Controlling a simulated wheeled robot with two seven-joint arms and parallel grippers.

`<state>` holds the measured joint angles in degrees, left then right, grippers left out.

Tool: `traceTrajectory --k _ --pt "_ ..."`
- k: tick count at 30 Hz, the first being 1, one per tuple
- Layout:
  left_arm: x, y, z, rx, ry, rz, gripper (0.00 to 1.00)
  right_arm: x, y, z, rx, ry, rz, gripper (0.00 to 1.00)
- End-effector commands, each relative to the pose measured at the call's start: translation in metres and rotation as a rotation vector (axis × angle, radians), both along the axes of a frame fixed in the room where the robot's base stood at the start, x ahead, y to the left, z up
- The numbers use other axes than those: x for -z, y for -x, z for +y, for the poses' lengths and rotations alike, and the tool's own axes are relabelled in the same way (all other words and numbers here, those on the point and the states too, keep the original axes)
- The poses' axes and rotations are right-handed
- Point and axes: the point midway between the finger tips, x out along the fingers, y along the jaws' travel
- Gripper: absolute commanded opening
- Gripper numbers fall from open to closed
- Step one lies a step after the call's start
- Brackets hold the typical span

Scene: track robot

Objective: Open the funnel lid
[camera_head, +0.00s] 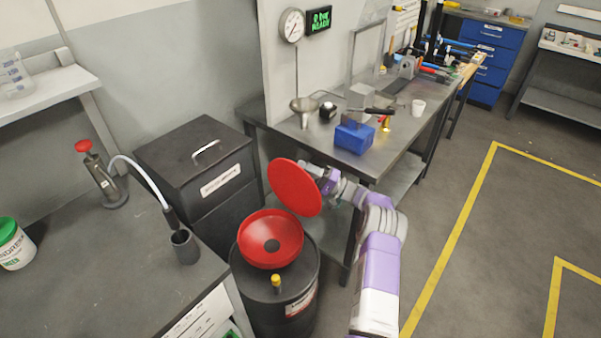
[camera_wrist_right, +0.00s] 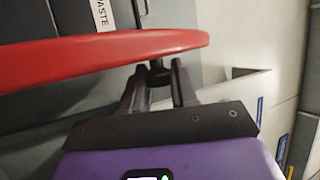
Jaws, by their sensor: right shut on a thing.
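The red funnel (camera_head: 270,238) sits on top of a black drum (camera_head: 262,297), its bowl showing a dark centre. Its round red lid (camera_head: 295,187) stands tilted up at the back right of the bowl, apart from most of the rim. In the right wrist view the lid (camera_wrist_right: 90,58) shows edge-on with a short dark knob at its outer face. My right gripper (camera_wrist_right: 158,84) is shut on this knob. In the head view the gripper (camera_head: 322,175) is partly hidden behind the lid. My left gripper is not in view.
A black waste bin (camera_head: 195,165) stands behind the drum. A steel bench (camera_head: 395,140) with a blue box (camera_head: 354,137) is behind my right arm. A dark counter (camera_head: 95,260) with a black cup (camera_head: 185,247) lies left. The floor at right is clear.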

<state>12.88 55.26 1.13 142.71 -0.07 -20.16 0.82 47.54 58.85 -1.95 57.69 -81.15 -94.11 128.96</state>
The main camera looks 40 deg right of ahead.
Motion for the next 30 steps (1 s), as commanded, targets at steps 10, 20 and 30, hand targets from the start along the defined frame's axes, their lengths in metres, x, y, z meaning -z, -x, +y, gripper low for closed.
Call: traceTrajectory --k 10,20,30 --pt "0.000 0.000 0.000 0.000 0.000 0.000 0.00 -0.001 0.000 0.000 0.000 0.000 -0.001 0.48" --pt "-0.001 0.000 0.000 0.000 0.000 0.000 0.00 0.001 0.002 -0.001 0.000 0.001 0.000 0.50" --pt "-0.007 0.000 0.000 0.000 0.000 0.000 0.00 0.018 0.039 -0.030 0.002 0.001 0.000 0.50"
